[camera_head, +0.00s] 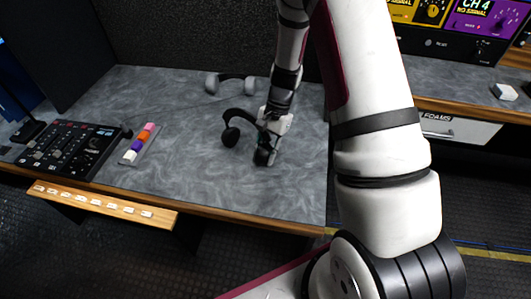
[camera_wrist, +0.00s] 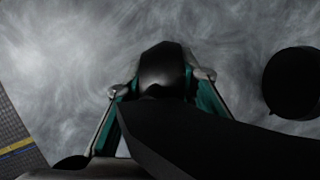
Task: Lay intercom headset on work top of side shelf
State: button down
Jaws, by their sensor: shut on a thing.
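A black headset (camera_head: 237,117) with a curved band and round ear pads is at the right part of the grey work top (camera_head: 195,175). My gripper (camera_head: 266,148) comes down from above and is shut on the headset's right end. In the wrist view, my gripper's fingers (camera_wrist: 163,92) pinch a dark rounded part of the headset (camera_wrist: 165,66), and its other ear pad (camera_wrist: 292,83) shows at the right. The band crosses the lower part of that view. Whether the headset touches the surface cannot be told. My arm hides part of the work top's right side.
A grey-white headset (camera_head: 230,83) lies behind. A black mixing console (camera_head: 65,145) and a strip of coloured blocks (camera_head: 139,144) stand left. Another counter (camera_head: 455,92) at right holds a small white object (camera_head: 503,92). The work top's front middle is clear.

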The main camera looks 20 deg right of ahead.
jog(key=c, duration=1.3)
grip_release()
jog(key=shift+f, duration=0.1)
jog(key=p+v, duration=0.1)
jog(key=v, duration=1.1)
jog(key=s+a+r+n, duration=0.2)
jog(key=s+r, duration=0.1)
jog(key=r, duration=0.3)
jog(key=s+a+r+n, duration=0.1)
jog(key=s+a+r, duration=0.1)
jog(key=r, duration=0.3)
jog(key=s+a+r+n+t+h, duration=0.1)
jog(key=s+r+n, duration=0.2)
jog(key=s, duration=0.5)
jog(key=s+a+r+n+t+h, duration=0.1)
jog(key=s+r+n+t, duration=0.1)
jog(key=s, duration=0.5)
jog(key=s+a+r+n+t+h, duration=0.1)
jog(key=s+r+n+h, duration=0.1)
jog(key=s, duration=0.6)
jog(key=shift+s+a+r+n, duration=0.1)
jog(key=shift+s+r+n, duration=0.05)
jog(key=shift+r+n, duration=0.35)
jog(key=shift+s+a+r+n, duration=0.15)
jog(key=shift+r+n, duration=0.25)
jog(key=shift+r, duration=0.15)
